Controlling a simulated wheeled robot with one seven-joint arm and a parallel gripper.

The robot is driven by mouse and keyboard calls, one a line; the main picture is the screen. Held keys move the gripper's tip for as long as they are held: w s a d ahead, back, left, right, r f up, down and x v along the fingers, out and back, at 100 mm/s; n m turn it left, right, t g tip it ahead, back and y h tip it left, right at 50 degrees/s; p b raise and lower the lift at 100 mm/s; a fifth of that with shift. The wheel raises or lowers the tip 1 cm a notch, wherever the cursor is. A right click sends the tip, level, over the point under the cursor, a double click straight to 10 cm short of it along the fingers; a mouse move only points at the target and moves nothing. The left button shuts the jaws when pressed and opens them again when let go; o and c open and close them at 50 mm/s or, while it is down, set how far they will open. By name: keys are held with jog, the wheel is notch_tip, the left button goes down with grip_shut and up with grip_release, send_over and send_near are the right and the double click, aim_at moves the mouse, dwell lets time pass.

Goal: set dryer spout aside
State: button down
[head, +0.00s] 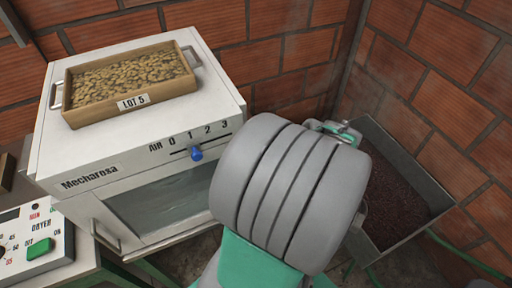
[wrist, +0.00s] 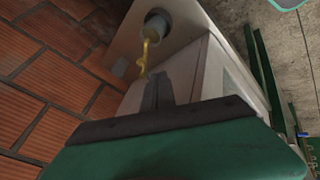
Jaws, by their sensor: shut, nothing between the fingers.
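In the wrist view, a short grey round spout-like piece (wrist: 157,25) sticks out from a pale panel at the top. A thin, bent yellow piece (wrist: 144,58) hangs just below it; I cannot tell if it is a handle or a hook. I cannot tell for sure which part is the dryer spout. My gripper (wrist: 157,84) shows its dark fingers pressed together, shut and empty. The fingertips lie just below and right of the yellow piece in the picture; contact cannot be told. In the head view my arm hides the gripper. The white Mecharosa dryer (head: 75,150) stands at left.
A wooden tray of beans marked LOT 5 (head: 133,101) sits on the dryer. A blue slider knob (head: 196,153) is on its front. A metal hopper (head: 432,180) of dark beans stands at right. A dryer control panel (head: 37,232) is at lower left. Brick walls close the corner.

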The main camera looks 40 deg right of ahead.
jog(key=w+d+r+p+x, duration=0.1)
jog(key=d+x, duration=0.1)
jog(key=x, duration=0.9)
jog(key=shift+w+f, duration=0.2)
jog(key=shift+w, duration=0.35)
jog(key=shift+d, duration=0.15)
